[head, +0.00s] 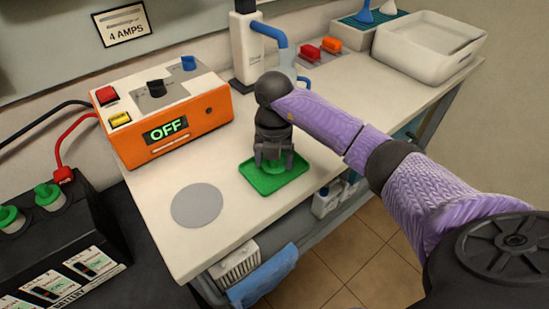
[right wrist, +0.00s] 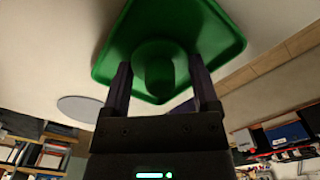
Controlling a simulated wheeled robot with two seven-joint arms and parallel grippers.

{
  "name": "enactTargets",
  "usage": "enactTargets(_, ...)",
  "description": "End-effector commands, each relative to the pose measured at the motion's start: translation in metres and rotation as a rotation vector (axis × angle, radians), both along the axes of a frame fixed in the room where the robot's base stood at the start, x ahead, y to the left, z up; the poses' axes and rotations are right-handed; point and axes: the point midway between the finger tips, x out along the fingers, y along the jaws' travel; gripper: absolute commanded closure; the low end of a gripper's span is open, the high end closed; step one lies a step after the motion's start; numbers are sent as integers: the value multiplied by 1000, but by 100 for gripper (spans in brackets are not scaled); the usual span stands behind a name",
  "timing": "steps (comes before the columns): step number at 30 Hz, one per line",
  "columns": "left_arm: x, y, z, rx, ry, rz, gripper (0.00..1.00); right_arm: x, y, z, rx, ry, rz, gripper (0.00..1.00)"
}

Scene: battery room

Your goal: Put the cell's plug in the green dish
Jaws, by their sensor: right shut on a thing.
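The green dish (head: 292,178) is a shallow square tray on the bench, right of the grey disc. My right gripper (head: 273,158) points down over it, shut on a green plug. The plug (right wrist: 158,70) shows between the two fingers in the right wrist view, with the dish (right wrist: 218,30) right behind it. The plug is inside the dish's outline; I cannot tell whether it touches the dish floor. In the head view the fingers mostly hide the plug. My left gripper is not in view.
A black battery (head: 75,250) with green plugs (head: 47,195) stands at lower left. An orange charger (head: 165,120) reading OFF is behind left. A grey disc (head: 196,205) lies flat on the bench. A blue-spouted white dispenser (head: 246,50) and a white basin (head: 428,45) stand at the back.

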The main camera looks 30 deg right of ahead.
Motion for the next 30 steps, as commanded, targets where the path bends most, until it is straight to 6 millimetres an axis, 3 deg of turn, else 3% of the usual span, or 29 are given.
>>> enactTargets(6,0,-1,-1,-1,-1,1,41,0,0,-2,-1,-1,-1,78)
enactTargets(7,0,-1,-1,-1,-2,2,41,0,0,-2,0,-1,-1,21)
enactTargets(10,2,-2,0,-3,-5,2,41,0,0,-1,0,-1,-1,0)
enactTargets(16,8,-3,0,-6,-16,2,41,0,0,-1,1,-1,-1,0)
enactTargets(19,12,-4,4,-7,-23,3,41,0,0,10,0,-3,-1,0)
enactTargets(27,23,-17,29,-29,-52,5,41,1,0,87,-1,-7,0,0)
enactTargets(30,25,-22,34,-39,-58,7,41,1,0,107,0,-4,-1,0)
